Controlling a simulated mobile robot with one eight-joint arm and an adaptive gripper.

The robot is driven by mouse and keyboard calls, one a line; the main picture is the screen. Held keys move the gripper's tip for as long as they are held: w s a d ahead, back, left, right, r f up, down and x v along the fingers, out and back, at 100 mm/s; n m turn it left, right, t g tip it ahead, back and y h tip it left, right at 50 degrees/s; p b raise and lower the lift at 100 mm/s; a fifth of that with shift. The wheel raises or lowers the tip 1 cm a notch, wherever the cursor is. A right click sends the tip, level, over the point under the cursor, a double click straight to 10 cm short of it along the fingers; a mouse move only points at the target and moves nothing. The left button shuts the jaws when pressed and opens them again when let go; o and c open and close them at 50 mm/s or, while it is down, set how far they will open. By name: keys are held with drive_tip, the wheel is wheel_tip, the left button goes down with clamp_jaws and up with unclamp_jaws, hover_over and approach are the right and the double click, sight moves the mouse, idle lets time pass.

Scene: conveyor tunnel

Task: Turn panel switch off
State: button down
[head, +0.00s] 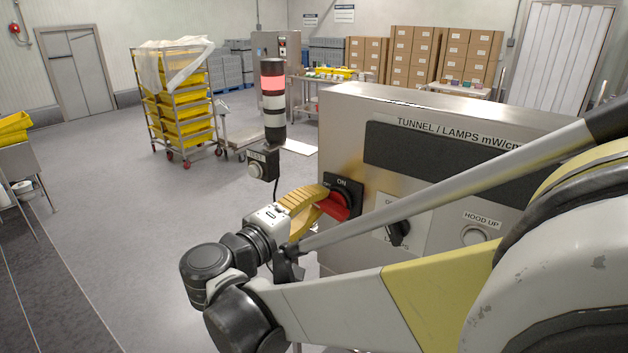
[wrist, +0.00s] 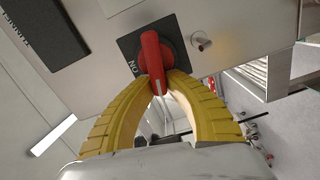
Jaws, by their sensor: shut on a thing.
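The panel switch is a red rotary handle (head: 335,207) on a black square plate (head: 346,188) marked ON, at the left end of the steel control panel (head: 345,240). It also shows in the wrist view as a red handle (wrist: 151,52). My gripper (head: 318,199) has yellow ribbed fingers. In the wrist view its fingertips (wrist: 160,82) are shut on the lower end of the red handle, one on each side. The OFF marking is not readable in either view.
A black selector knob (head: 399,232) and a round HOOD UP button (head: 473,236) sit right of the switch. A signal tower (head: 273,100) with its red lamp lit stands at the panel's left, above a small button box (head: 262,164). Open floor lies left.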

drive_tip(key=shift+f+n+b, duration=0.3)
drive_tip(key=shift+n+b, duration=0.05)
drive_tip(key=shift+n, duration=0.75)
drive_tip(key=c, duration=1.4)
unclamp_jaws()
drive_tip(key=shift+w, duration=0.1)
wheel_tip(320, 180, up, 10)
drive_tip(key=shift+d, duration=0.1)
